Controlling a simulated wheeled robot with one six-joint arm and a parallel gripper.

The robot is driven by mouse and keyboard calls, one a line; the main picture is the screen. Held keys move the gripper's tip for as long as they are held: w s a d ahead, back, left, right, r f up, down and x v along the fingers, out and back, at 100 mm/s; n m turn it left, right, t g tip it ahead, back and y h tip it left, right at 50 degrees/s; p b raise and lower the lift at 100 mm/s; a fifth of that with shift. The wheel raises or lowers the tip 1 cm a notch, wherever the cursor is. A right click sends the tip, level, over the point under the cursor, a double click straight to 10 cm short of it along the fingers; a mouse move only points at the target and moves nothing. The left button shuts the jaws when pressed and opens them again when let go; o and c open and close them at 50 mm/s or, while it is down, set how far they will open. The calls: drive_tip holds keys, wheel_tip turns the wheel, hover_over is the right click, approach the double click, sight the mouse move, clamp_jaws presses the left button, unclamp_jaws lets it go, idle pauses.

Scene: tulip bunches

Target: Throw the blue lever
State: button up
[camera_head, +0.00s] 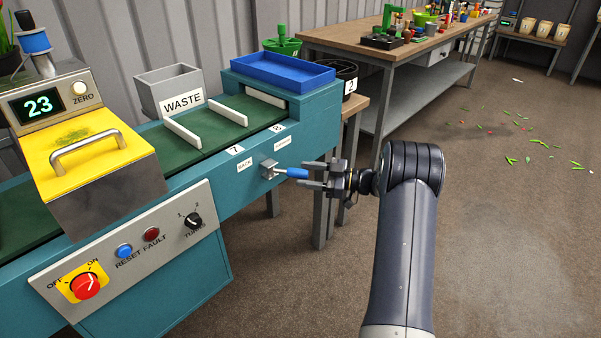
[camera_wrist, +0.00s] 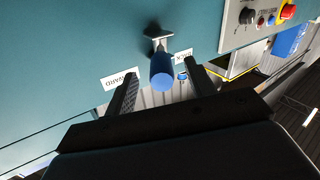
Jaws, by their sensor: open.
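The blue lever (camera_head: 291,173) sticks out of a metal mount on the teal side of the conveyor machine, between a "BACK" label (camera_head: 245,164) and a second label (camera_head: 283,143). In the wrist view the lever (camera_wrist: 162,72) points toward the camera, between the two fingers. My gripper (camera_head: 312,177) is open, with its fingertips around the lever's blue end in the head view. In the wrist view my gripper (camera_wrist: 164,82) has a finger on either side of the lever, with gaps visible. I cannot tell whether either finger touches it.
The machine's control panel (camera_head: 135,250) has a red switch and several buttons. A yellow-covered unit (camera_head: 100,160) reads 23. Floor (camera_head: 480,230) at right is open, with scattered plant scraps.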

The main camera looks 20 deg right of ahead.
drive_tip(key=p+v, duration=0.1)
drive_tip(key=v, duration=0.7)
drive_tip(key=b+x, duration=0.1)
drive_tip(key=x, duration=0.9)
drive_tip(key=shift+w+a+b, duration=0.1)
drive_tip(key=shift+a+b, duration=0.25)
drive_tip(key=shift+b, duration=0.05)
drive_tip(key=shift+d, duration=0.1)
